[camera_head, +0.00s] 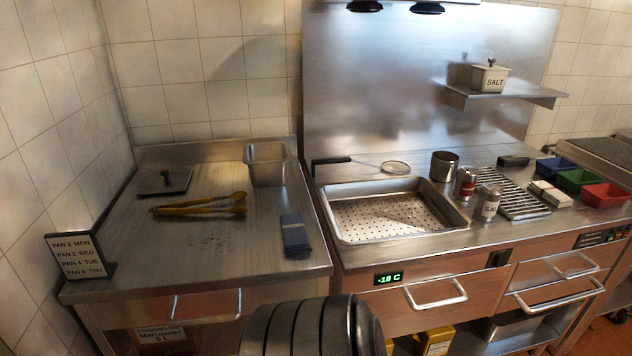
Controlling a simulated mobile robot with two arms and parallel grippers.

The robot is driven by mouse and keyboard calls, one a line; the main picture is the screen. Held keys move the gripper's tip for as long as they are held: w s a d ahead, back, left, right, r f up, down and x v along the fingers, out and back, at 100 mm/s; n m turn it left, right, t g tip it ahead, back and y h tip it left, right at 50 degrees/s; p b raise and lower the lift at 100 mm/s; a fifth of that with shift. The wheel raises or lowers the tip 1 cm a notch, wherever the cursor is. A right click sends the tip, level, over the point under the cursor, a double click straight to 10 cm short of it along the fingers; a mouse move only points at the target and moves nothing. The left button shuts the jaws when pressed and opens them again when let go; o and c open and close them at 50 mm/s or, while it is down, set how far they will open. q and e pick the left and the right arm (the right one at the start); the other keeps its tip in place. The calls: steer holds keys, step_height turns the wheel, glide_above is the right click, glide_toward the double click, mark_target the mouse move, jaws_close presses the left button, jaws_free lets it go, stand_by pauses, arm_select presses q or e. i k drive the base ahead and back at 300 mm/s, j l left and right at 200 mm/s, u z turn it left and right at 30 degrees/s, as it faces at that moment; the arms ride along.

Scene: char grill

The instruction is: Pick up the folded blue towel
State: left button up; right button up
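The folded blue towel (295,235) lies flat on the left steel counter, near its right side and close to the front edge. It is a narrow dark blue strip with its long side running front to back. Nothing lies on top of it and nothing touches it. Neither of my grippers shows in the head view.
A sign (79,257) stands at front left. A perforated basin (390,214) is to the right. Counter around the towel is clear.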

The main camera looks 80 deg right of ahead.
mark_target(295, 238)
steer(key=z, duration=2.55)
steer(key=i+z, duration=0.2)
steer(key=z, duration=0.3)
steer(key=i+z, duration=0.25)
steer(key=z, duration=0.25)
